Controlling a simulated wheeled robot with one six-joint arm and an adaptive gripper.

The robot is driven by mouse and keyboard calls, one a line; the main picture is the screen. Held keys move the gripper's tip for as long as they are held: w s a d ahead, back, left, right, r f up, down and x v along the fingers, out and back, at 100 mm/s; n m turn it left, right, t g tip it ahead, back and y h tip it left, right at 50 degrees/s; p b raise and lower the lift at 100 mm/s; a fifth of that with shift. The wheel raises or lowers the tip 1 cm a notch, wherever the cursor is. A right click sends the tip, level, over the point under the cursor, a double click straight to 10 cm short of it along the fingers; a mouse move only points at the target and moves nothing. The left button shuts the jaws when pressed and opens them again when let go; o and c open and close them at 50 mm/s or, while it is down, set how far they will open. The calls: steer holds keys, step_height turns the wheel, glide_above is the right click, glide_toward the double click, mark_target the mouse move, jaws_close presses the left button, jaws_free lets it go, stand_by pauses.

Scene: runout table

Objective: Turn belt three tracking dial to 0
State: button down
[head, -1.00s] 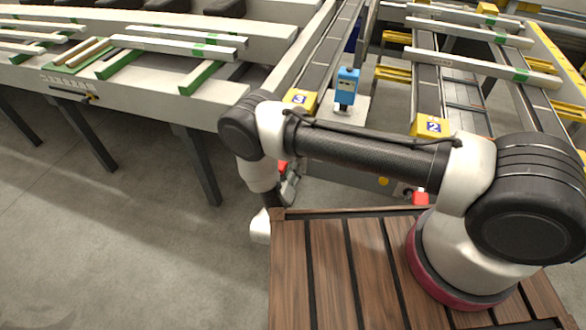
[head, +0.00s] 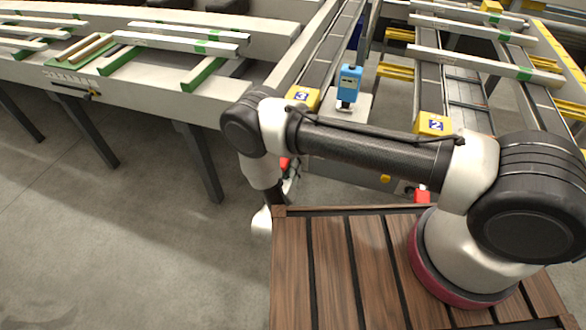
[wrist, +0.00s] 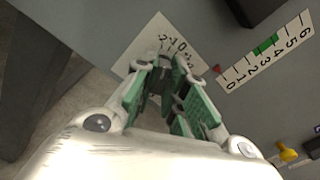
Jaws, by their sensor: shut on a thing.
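The tracking dial's white plate (wrist: 150,40), with printed numbers around a 0, lies just beyond my fingertips in the wrist view. My gripper (wrist: 170,88) has green-padded fingers closed in on the dial's knob, which they mostly hide. The dial's pointer is hidden, so its setting cannot be read. In the head view my gripper (head: 288,187) is low beside the belt frame, largely hidden by my arm. A yellow block marked 3 (head: 303,97) stands on the frame above it.
A 0-to-6 scale (wrist: 265,48) with a green band and red pointer is right of the dial. A yellow knob (wrist: 287,154) is lower right. A yellow block marked 2 (head: 433,124), a blue device (head: 349,82) and a red button (head: 422,195) are on the frame.

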steer(key=shift+m, duration=2.6)
steer(key=c, duration=1.5)
jaws_free()
steer(key=shift+o, duration=0.2)
